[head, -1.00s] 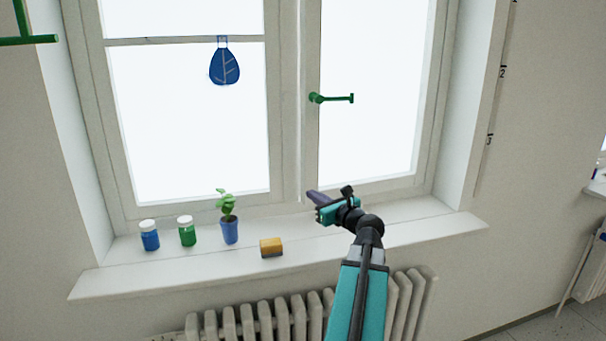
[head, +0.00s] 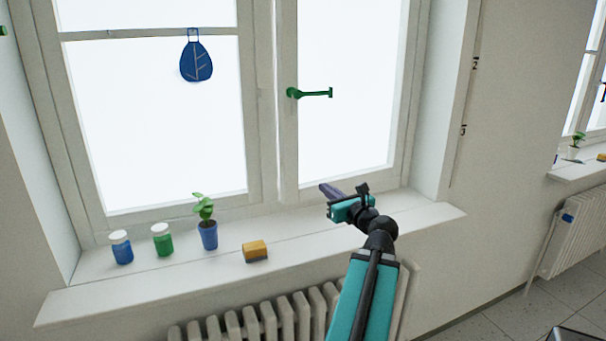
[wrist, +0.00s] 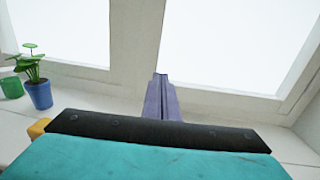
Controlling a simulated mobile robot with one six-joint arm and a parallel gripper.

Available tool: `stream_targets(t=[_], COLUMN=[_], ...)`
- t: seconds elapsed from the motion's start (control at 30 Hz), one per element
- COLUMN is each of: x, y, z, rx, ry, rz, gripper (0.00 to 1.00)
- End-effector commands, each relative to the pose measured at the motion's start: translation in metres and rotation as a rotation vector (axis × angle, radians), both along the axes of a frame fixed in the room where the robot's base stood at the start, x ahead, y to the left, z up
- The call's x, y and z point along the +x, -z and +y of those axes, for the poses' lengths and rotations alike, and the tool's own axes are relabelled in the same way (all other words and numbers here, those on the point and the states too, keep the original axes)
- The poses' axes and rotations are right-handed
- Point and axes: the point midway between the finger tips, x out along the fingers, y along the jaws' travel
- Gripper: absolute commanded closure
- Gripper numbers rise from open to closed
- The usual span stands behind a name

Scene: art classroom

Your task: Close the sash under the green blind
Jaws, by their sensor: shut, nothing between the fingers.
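No green blind shows in any frame; the tops of the windows are cut off. The near window has a left sash (head: 254,160) and a right sash (head: 289,150) with a green handle (head: 312,93) lying level, pointing right. Both sashes look flush with the frame, though I cannot tell if they are latched. My gripper (head: 326,188) is shut and empty, above the sill in front of the right sash's lower corner. Its purple fingers (wrist: 160,90) also show in the wrist view, pointing at the window. A second window (head: 588,70) is partly in view at far right.
The sill (head: 150,285) bears a blue jar (head: 121,249), a green jar (head: 162,241), a potted plant (head: 208,236) and a yellow sponge (head: 255,251). A radiator (head: 260,322) is below. A second radiator (head: 580,235) stands at right, with open floor (head: 500,318) before it.

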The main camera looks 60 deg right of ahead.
Motion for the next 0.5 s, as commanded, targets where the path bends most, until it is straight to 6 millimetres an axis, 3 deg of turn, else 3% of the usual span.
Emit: stream_targets(t=[0.5], x=[0.016], y=[-0.001], z=[-0.001], rx=[0.0], ry=[-0.012], rz=[0.0], gripper=[1.0])
